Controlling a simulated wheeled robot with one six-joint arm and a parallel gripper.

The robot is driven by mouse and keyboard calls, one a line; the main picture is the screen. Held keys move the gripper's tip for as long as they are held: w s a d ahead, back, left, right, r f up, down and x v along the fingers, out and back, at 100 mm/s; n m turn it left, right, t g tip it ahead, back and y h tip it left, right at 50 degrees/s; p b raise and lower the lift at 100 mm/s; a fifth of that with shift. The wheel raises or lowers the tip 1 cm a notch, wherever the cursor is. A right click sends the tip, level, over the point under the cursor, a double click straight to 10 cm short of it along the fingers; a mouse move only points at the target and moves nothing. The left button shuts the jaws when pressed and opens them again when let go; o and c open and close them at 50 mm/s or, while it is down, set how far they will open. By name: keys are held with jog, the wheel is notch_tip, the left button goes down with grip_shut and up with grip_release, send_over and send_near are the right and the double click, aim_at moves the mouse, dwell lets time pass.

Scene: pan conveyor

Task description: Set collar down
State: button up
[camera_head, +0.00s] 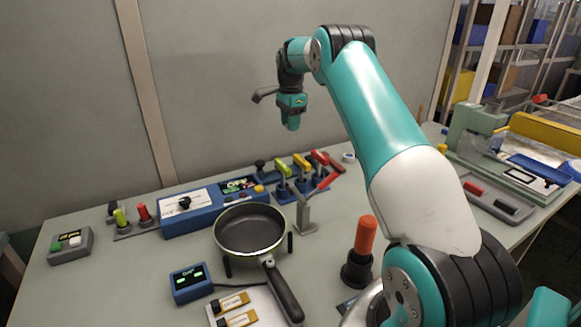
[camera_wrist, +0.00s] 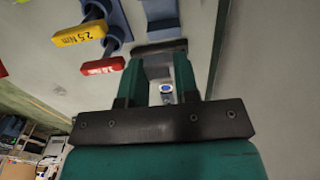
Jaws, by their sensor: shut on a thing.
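My gripper (camera_head: 291,124) hangs in the air above the back of the table, pointing down. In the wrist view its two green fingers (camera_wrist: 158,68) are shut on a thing. A dark bar-like piece (camera_wrist: 160,48) spans the fingertips; it seems to be the collar, seen edge-on, but its full shape is hidden.
Screwdrivers with green, yellow and red handles (camera_head: 301,163) stand in blue holders near the back. A blue box (camera_head: 200,215) lies left of them. A frying pan (camera_head: 251,230) stands in the middle, with an orange-handled tool (camera_head: 365,237) to its right.

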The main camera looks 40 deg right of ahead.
notch_tip(320, 180, down, 14)
jog(key=shift+f+p, duration=0.1)
jog(key=shift+p, duration=0.45)
jog(key=shift+f, duration=0.15)
jog(key=o, duration=0.9)
